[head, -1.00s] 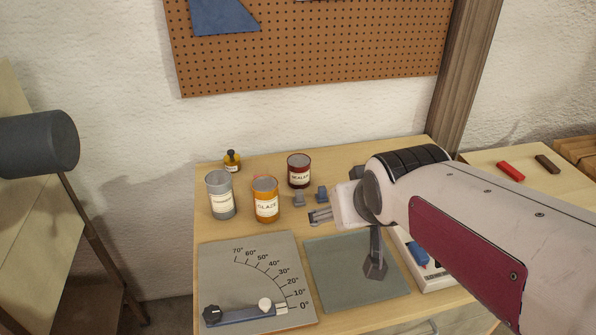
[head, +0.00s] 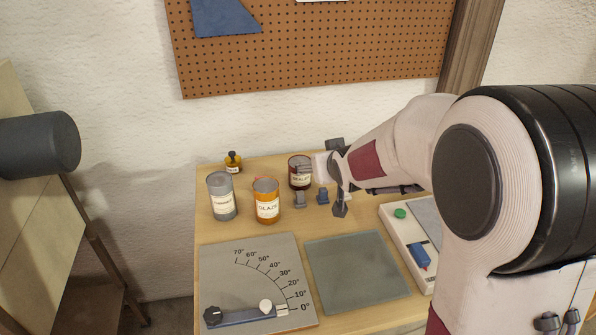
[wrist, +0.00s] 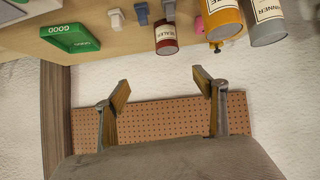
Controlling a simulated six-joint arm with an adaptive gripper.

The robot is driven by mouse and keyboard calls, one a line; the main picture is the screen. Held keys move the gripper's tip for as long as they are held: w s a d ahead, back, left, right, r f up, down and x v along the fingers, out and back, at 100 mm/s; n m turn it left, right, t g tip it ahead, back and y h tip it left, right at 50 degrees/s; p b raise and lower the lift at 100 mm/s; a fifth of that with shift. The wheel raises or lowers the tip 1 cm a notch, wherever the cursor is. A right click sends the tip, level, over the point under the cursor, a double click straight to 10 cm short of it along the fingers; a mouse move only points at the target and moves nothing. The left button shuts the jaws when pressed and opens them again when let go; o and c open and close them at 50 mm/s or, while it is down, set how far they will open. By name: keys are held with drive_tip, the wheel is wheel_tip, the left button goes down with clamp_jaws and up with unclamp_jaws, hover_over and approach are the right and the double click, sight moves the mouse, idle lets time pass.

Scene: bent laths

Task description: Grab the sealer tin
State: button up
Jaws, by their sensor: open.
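The sealer tin (head: 294,180) is a dark red can with a pale label, standing upright at the back of the bench. In the wrist view the sealer tin (wrist: 166,44) lies past my fingertips, and nothing sits between the fingers. My gripper (head: 310,169) is close to the tin's right side in the head view and overlaps part of it. In the wrist view my gripper (wrist: 160,82) is open and empty, its two fingers wide apart. I cannot tell whether a finger touches the tin.
An orange glaze tin (head: 266,206) and a grey thinner tin (head: 221,200) stand to the left. A small amber bottle (head: 233,161) is behind them. Small grey (head: 300,199) and blue (head: 323,196) blocks sit in front of the sealer tin. A green tray (wrist: 72,46) shows in the wrist view.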

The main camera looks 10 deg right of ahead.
sight(302, 183)
drive_tip(key=w+f+t+y, duration=0.1)
drive_tip(key=w+f+t, duration=0.1)
drive_tip(key=w+f, duration=0.9)
drive_tip(key=shift+w+f+n+t+y, duration=0.2)
drive_tip(key=shift+w+n+t+y, duration=0.15)
drive_tip(key=shift+w, duration=0.3)
drive_tip(key=shift+x, duration=1.3)
drive_tip(key=shift+a, duration=0.1)
drive_tip(key=shift+a+x, duration=0.15)
drive_tip(key=shift+x, duration=0.7)
drive_tip(key=shift+a+x, duration=0.15)
drive_tip(key=shift+x, duration=1.55)
